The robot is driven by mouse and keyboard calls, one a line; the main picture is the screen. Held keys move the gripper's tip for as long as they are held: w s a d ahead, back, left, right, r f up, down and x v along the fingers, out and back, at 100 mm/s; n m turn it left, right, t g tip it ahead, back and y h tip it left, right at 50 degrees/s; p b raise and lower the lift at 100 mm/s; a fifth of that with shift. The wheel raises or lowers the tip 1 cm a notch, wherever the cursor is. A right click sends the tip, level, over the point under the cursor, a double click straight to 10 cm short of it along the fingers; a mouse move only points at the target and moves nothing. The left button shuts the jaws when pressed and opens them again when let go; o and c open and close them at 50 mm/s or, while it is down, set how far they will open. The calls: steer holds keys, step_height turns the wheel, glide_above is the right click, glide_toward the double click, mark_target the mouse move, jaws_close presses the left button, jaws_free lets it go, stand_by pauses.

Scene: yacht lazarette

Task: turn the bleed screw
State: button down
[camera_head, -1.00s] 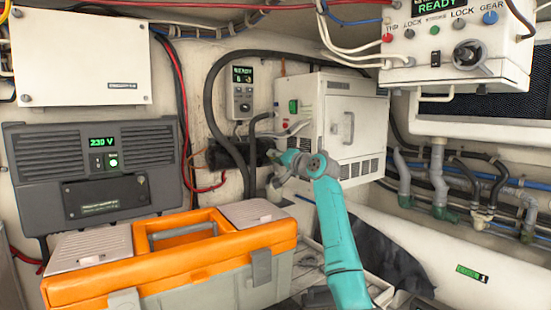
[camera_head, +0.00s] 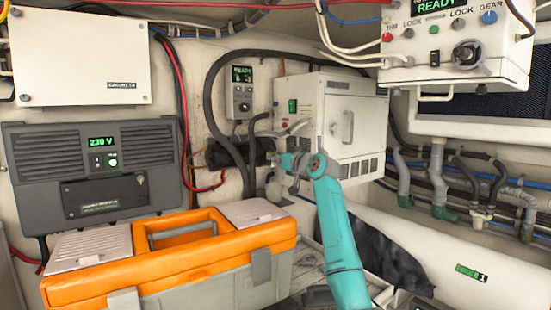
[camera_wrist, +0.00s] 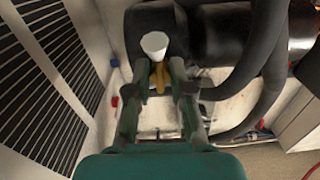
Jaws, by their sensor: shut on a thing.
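A small brass-yellow piece (camera_wrist: 158,80), which looks like the bleed screw, stands between my fingers in the wrist view. A white round cap or cup (camera_wrist: 154,44) shows just beyond it. My gripper (camera_wrist: 160,70) has its two fingers closed in around the yellow piece, one on each side. The exact contact is too small to see.
A black cylinder (camera_wrist: 225,38) and thick dark hoses (camera_wrist: 262,75) lie close to my gripper's right. A louvred white cabinet (camera_head: 345,125) stands beside the arm. An orange toolbox (camera_head: 180,262) fills the front left.

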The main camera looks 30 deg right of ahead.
steer(key=shift+f+n, duration=0.2)
steer(key=shift+n, duration=0.2)
steer(key=c, duration=1)
jaws_free()
steer(key=shift+r, duration=0.1)
steer(key=s, duration=1.2)
steer(key=shift+d, duration=0.2)
